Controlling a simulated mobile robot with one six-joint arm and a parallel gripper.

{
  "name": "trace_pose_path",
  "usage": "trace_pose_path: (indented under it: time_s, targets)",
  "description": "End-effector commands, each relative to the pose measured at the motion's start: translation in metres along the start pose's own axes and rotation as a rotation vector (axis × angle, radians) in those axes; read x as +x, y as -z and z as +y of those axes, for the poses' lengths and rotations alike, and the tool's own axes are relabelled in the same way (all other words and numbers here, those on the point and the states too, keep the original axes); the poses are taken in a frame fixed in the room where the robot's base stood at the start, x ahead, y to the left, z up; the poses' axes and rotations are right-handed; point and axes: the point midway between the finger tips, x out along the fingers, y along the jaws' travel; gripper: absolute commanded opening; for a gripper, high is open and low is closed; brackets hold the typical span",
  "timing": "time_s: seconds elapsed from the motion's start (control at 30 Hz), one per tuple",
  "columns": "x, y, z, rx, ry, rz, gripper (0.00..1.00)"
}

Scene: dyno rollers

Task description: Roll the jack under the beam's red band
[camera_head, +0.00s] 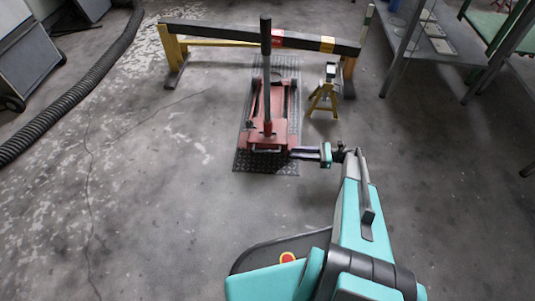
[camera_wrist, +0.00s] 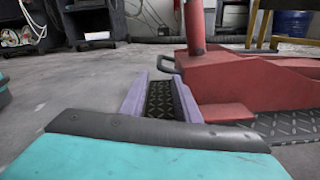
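The red floor jack (camera_head: 268,133) stands on a dark diamond-plate mat (camera_head: 246,163), its upright handle (camera_head: 265,70) rising in front of the beam. The dark beam (camera_head: 220,33) crosses behind it, with a red band (camera_head: 278,39) just right of the handle's top in the head view. My gripper (camera_head: 297,153) is low beside the jack's near right corner. In the wrist view its purple fingers (camera_wrist: 160,82) are apart, with only the patterned plate showing between them. The red jack (camera_wrist: 250,85) is close beside the right finger; I cannot tell whether they touch.
A yellow band (camera_head: 327,44) marks the beam farther right. Yellow trestles (camera_head: 172,48) hold the beam. A yellow jack stand (camera_head: 323,97) stands right of the mat. A ribbed black hose (camera_head: 75,90) lies at left, a metal table (camera_head: 425,45) at right.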

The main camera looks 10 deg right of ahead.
Motion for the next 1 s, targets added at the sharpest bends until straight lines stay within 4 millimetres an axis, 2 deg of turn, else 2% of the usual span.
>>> trace_pose_path:
  time_s: [0.27,0.47,0.67,1.0]
  targets:
    - [0.001,0.000,0.001,0.000,0.000,0.002,0.30]
    - [0.010,0.001,0.001,-0.001,-0.001,0.002,0.30]
    - [0.030,0.002,0.002,-0.001,-0.002,0.003,0.30]
    - [0.079,0.003,0.002,0.000,-0.002,0.002,0.30]
